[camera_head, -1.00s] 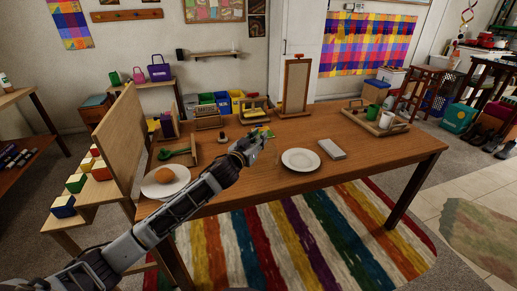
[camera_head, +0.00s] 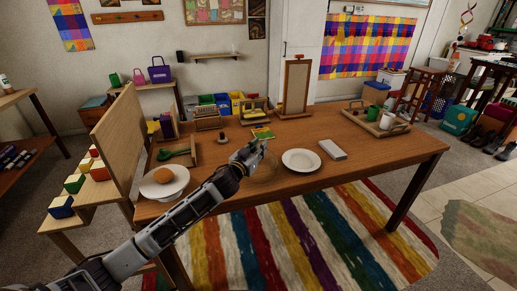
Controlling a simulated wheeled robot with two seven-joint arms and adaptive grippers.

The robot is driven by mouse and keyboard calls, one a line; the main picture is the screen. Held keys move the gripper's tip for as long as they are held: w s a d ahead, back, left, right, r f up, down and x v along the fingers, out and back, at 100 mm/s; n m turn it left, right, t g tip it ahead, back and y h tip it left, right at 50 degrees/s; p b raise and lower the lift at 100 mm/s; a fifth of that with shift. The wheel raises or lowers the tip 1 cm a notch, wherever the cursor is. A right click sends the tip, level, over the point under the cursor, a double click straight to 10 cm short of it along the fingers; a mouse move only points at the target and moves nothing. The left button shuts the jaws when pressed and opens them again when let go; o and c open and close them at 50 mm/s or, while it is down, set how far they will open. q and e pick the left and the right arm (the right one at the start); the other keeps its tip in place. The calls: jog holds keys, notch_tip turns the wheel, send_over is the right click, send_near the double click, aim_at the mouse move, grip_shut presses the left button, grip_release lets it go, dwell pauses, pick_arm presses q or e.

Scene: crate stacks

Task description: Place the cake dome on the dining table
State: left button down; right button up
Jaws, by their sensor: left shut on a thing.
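The dining table (camera_head: 330,127) is a brown wooden table in the middle of the view. My left gripper (camera_head: 256,149) is over the table, left of the white plate, and shut on the cake dome. The cake dome (camera_head: 264,170) is clear and shows only as a faint round outline under and beside the fingers. I cannot tell whether its rim touches the tabletop. A white cake stand (camera_head: 178,189) with a brown cake (camera_head: 164,175) stands uncovered at the table's left end. My right gripper is out of view.
A white plate (camera_head: 301,161) and a grey-white box (camera_head: 332,149) lie right of the gripper. A green and yellow card (camera_head: 262,133) lies behind it. A wooden tray (camera_head: 375,124) with cups stands at the far right. The table's right front is clear.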

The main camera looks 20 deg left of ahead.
pick_arm(q)
jog(key=c, duration=1.6)
grip_release()
jog(key=shift+f, duration=0.15)
jog(key=shift+c, duration=0.2)
jog(key=o, duration=0.4)
jog(key=shift+r, duration=0.2)
